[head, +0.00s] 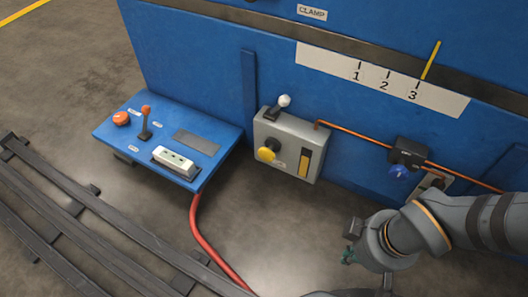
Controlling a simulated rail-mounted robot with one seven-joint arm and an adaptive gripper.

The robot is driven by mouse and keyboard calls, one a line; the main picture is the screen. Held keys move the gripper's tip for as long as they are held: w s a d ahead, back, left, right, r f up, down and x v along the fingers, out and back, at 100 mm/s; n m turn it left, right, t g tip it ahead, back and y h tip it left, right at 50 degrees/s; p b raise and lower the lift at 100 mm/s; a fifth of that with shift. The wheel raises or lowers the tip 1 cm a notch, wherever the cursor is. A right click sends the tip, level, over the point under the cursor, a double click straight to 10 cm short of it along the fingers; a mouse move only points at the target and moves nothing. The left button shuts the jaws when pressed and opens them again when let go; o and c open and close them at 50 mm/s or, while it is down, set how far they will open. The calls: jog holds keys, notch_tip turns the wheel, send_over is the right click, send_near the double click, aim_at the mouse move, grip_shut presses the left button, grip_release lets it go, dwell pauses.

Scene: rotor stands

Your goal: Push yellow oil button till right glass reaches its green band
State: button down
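The yellow oil button (267,154) sits on the front of a grey box (289,134) fixed to the blue machine. A narrow dark window with a yellow strip (304,163) is on the same box, right of the button. I cannot tell whether this is one of the glasses. Another small light-framed fitting (436,181) is on the machine further right, partly covered by my arm. No green band can be made out. My gripper (350,250) is at the lower right, well apart from the button. Its fingers are small and partly hidden, so its opening is unclear.
A white-knobbed lever (283,101) tops the grey box. An orange pipe runs right to a black fitting with a blue knob (399,171). A blue control table (170,138) stands left, with a red hose (199,233) below. Dark rails (75,205) cross the lower-left floor.

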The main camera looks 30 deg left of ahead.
aim_at(266, 155)
jog(key=w+a+r+n+t+h+p, duration=0.1)
jog(key=w+a+n+h+p, duration=0.2)
jog(key=w+a+n+p, duration=0.4)
jog(key=w+a+n+h+p, duration=0.25)
jog(key=a+n, duration=0.25)
jog(key=a, duration=0.3)
jog(key=s+a+n+t+h+p, duration=0.1)
jog(key=s+a+n+t+p, duration=0.2)
jog(key=a+n+p, duration=0.2)
jog(key=s+a+n+t+h+p, duration=0.1)
jog(key=s+a+n+t+p, duration=0.2)
jog(key=a+n+p, duration=0.3)
jog(key=shift+s+a+n+t, duration=0.2)
jog(key=shift+a+n+t, duration=0.3)
jog(key=shift+a+n, duration=0.9)
jog(key=w+b, duration=0.1)
jog(key=w, duration=0.7)
jog(key=shift+w+d, duration=0.2)
jog(key=shift+w, duration=0.2)
jog(key=shift+w, duration=0.15)
